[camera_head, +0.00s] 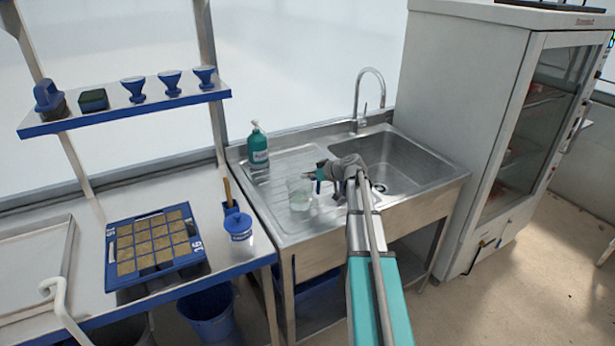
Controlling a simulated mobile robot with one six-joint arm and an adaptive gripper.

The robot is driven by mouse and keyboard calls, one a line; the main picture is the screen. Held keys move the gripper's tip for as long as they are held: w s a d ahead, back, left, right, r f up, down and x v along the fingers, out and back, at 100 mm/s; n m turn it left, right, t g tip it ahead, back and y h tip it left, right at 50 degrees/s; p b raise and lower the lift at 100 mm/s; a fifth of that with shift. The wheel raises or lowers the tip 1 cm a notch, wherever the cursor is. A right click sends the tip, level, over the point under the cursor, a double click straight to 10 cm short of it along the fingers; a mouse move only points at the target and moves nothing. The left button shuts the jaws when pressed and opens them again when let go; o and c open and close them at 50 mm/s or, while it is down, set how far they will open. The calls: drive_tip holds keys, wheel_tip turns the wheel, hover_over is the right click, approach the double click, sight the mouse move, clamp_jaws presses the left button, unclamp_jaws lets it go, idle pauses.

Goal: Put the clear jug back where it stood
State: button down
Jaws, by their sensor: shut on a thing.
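The clear jug (299,195) is upright at the front of the ridged drainboard, left of the sink basin. It looks see-through with a faint greenish tint low down. My gripper (316,180) reaches in from the right, level with the jug's upper side, and is shut on it. The jaws are small in this view, and the exact grip point is hard to make out. I cannot tell whether the jug's base touches the drainboard (276,184) or hangs just above it.
A green pump bottle (258,146) stands behind the jug. The sink basin (405,165) and tall tap (367,98) are to the right. A tall glass-doored cabinet (480,110) stands right of the sink.

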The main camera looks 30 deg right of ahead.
drive_tip(key=c, duration=0.8)
unclamp_jaws()
drive_tip(key=shift+s+d+r+p, duration=0.25)
drive_tip(key=shift+s+r+p, duration=0.1)
drive_tip(key=shift+s+p, duration=0.1)
drive_tip(key=p+v, duration=0.4)
drive_tip(key=v, duration=0.7)
drive_tip(key=shift+p, duration=0.35)
drive_tip(key=shift+w, duration=0.15)
